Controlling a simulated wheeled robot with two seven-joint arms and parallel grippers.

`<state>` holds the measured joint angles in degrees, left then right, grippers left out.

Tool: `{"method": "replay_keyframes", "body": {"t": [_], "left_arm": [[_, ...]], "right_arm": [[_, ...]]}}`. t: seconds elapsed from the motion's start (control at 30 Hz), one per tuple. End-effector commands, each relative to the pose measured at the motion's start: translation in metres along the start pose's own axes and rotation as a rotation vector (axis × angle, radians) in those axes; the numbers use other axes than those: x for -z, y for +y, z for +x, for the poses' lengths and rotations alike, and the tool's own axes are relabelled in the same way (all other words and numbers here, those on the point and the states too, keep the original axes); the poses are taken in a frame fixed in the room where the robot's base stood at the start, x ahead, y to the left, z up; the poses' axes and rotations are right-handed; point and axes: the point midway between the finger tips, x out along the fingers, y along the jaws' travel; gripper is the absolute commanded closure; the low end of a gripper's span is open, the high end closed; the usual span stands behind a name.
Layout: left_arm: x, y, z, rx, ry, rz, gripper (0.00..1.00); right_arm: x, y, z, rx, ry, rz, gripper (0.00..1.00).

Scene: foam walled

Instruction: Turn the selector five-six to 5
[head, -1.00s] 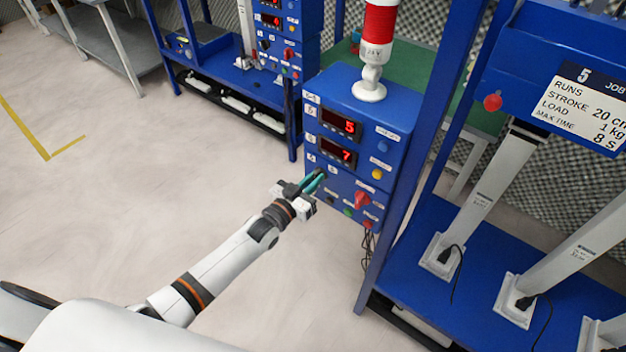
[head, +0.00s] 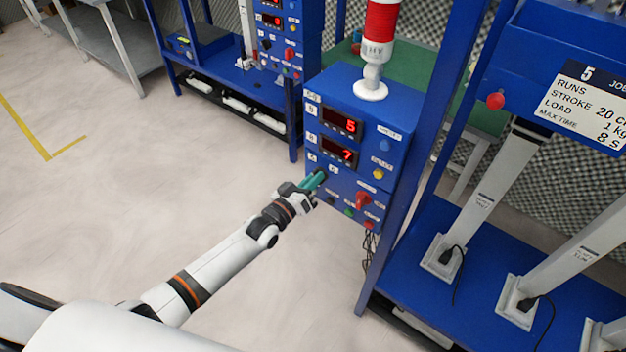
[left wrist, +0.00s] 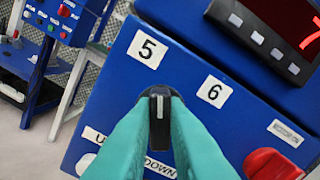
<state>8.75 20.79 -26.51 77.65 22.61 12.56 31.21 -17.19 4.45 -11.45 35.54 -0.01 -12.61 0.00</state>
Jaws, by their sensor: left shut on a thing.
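The selector five-six (left wrist: 159,106) is a small black knob with a white line, low on the blue control box (head: 340,90). In the left wrist view its line points up the picture, close to the direction of the label 5 (left wrist: 147,48). The label 6 (left wrist: 214,91) lies to the right of the knob. My left gripper (head: 317,179) is at the lower left of the box face, its teal fingers (left wrist: 160,125) shut on the knob from both sides. In the head view the fingers hide the knob. My right gripper is not in view.
A red knob (head: 362,201) sits right of the selector, with a green button (head: 348,211) below it. Two red displays read 5 (head: 343,122) and 7 (head: 340,152). A blue frame post (head: 420,150) stands right of the box. The floor at left is clear.

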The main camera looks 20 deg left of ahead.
Motion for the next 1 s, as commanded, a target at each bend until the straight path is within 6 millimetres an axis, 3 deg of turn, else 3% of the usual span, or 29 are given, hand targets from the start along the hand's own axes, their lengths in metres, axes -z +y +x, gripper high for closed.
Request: {"method": "replay_keyframes", "body": {"t": [0.27,0.3,0.43,0.77,1.0], "left_arm": [[0.000,0.000,0.000,0.000,0.000,-0.004,1.00],[0.000,0.000,0.000,0.000,0.000,-0.004,0.84],[0.000,0.000,0.000,0.000,0.000,-0.003,0.65],[0.001,0.000,-0.004,-0.001,0.001,-0.002,0.65],[0.002,0.001,-0.042,-0.001,0.003,-0.001,0.65]], "right_arm": [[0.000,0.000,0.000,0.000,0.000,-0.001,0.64],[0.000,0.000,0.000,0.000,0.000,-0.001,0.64],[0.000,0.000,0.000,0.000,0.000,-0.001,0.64],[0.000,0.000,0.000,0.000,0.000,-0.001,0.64],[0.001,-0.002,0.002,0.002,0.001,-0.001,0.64]]}}
